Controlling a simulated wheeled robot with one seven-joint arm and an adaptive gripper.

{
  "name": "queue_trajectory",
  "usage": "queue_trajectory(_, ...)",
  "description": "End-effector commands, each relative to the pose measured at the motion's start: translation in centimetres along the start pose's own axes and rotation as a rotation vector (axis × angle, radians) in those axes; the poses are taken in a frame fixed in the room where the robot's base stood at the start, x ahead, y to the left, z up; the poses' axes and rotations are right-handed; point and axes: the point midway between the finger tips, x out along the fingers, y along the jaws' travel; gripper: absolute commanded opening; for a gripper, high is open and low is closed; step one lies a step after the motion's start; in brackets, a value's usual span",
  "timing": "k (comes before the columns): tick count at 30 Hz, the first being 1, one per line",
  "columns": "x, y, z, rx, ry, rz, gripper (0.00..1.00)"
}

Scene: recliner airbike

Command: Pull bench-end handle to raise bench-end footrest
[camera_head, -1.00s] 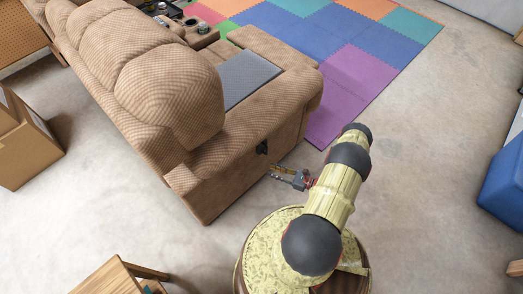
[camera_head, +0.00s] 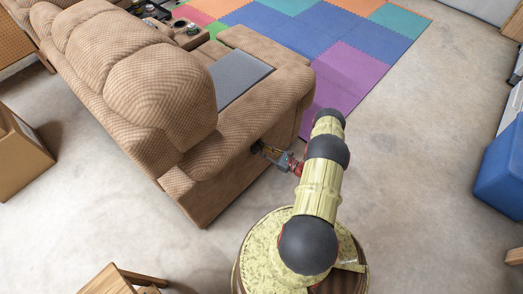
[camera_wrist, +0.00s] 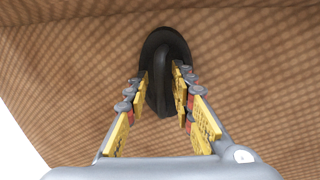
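The brown recliner sofa (camera_head: 215,175) stands at the left, its near side facing my arm. In the wrist view, a black oval handle (camera_wrist: 164,62) sits on the sofa's brown side panel (camera_wrist: 240,60). My gripper (camera_wrist: 164,88) is open, with its yellow-padded fingers on either side of the handle's lower part. I cannot tell whether the pads touch it. In the head view, my gripper (camera_head: 262,150) is at the sofa's side and hides most of the handle. The bench-end footrest is not clearly seen.
A grey pad (camera_head: 240,80) lies on the seat. Coloured foam mats (camera_head: 345,75) cover the floor behind. A cardboard box (camera_head: 20,160) is at the left, a wooden stool (camera_head: 110,280) at the front left, a blue box (camera_head: 502,170) at the right. The floor right of my arm is clear.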

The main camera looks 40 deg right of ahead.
Motion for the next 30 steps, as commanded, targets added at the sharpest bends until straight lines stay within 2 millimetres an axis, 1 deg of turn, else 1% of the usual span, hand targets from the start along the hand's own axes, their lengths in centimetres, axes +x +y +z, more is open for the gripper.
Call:
queue_trajectory(7, 0.05, -0.02, 0.04, 0.000, 0.000, 0.000, 0.24)
queue_trajectory(20, 0.03, 0.00, 0.02, 0.000, 0.000, 0.000, 0.00)
queue_trajectory(30, 0.02, 0.03, 0.01, 0.001, 0.000, 0.000, 0.00)
